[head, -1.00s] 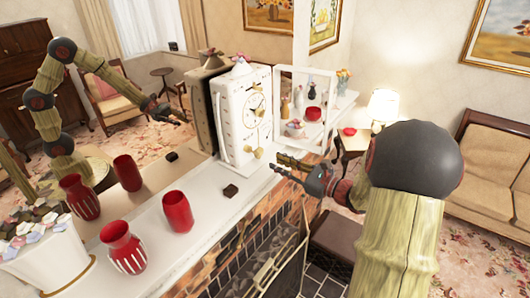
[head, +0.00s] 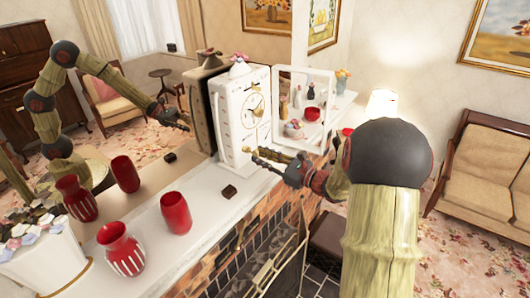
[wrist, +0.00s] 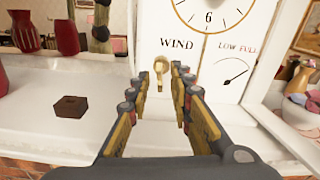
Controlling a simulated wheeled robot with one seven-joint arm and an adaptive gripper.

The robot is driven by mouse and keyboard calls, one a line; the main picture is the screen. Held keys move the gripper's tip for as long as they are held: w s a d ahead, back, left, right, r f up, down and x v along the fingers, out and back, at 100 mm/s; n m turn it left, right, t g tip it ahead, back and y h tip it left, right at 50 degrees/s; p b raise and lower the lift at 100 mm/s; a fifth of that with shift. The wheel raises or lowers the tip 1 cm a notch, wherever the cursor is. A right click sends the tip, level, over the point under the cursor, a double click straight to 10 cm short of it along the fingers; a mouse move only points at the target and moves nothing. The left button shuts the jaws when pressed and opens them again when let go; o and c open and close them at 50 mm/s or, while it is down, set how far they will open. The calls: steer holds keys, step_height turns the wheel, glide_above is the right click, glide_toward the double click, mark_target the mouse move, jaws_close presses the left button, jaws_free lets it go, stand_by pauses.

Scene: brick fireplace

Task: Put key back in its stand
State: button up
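The brass key (wrist: 160,74) sticks out of the white clock's face (wrist: 205,60), under the word WIND. The key is small and partly hidden by my gripper in the head view. My gripper (wrist: 162,82) is open, its fingers on either side of the key's line and pointing at the clock. I cannot tell whether a finger touches the key. In the head view my gripper (head: 259,157) is just in front of the clock's lower face. A small dark brown block with a hole in its top, seemingly the stand (head: 229,191), sits on the mantel; it also shows in the wrist view (wrist: 70,117).
The clock's glazed door (head: 328,108) stands open at the right. Red vases (head: 176,213) and a white flower pot (head: 45,262) stand on the mantel (head: 205,205) at the left. A mirror behind reflects my arm. The mantel around the block is clear.

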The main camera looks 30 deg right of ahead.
steer(key=shift+c, duration=1.4)
jaws_close()
